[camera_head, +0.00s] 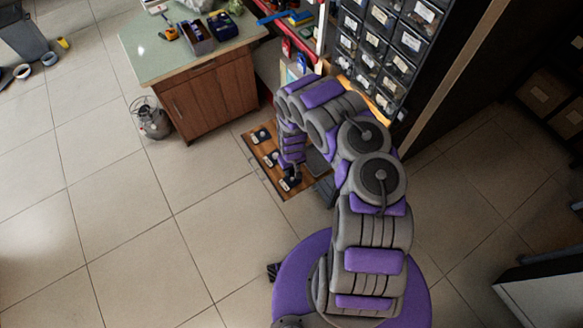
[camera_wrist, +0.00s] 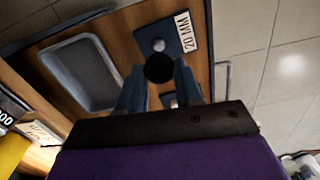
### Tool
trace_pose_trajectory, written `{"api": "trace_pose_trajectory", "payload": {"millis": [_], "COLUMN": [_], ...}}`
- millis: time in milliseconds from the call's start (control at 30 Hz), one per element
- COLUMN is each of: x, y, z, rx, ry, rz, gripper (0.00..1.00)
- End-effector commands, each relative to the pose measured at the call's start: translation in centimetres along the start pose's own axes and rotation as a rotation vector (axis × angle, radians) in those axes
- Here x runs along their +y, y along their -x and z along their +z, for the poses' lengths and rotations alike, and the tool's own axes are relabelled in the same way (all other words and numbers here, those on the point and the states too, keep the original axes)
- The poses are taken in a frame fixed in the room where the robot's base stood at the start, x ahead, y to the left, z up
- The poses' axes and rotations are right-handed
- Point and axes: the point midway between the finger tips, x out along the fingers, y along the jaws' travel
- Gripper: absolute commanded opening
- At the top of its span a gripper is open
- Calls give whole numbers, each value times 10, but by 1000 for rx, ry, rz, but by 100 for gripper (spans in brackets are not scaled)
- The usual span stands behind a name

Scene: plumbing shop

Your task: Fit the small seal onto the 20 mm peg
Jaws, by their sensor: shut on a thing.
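In the wrist view, my gripper (camera_wrist: 159,82) has its two blue-grey fingers closed on a small dark round seal (camera_wrist: 159,68) at the fingertips. The label "20 MM" (camera_wrist: 186,32) lies beside a dark square base with the 20 mm peg (camera_wrist: 158,45), a pale round-topped stub. The seal appears just below the peg in the picture and covers part of its base. I cannot tell the height gap between seal and peg; they look apart. In the head view, my arm hides the gripper tips and the seal over the wooden board (camera_head: 258,148).
A grey tray (camera_wrist: 50,62) sits on the board left of the peg. Other labelled peg bases (camera_head: 262,135) stand on the board. A green-topped workbench (camera_head: 150,60) with tools and a drawer rack (camera_head: 385,50) stand behind.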

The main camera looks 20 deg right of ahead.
Motion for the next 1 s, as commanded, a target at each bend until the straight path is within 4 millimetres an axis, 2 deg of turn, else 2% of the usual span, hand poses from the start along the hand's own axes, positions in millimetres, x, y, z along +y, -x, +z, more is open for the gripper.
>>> {"api": "trace_pose_trajectory", "payload": {"millis": [500, 1000], "x": [0, 0], "y": [-49, -53], "z": [0, 0], "rx": [0, -1], "ry": [1, 0], "rz": [0, 0], "gripper": [7, 7]}}
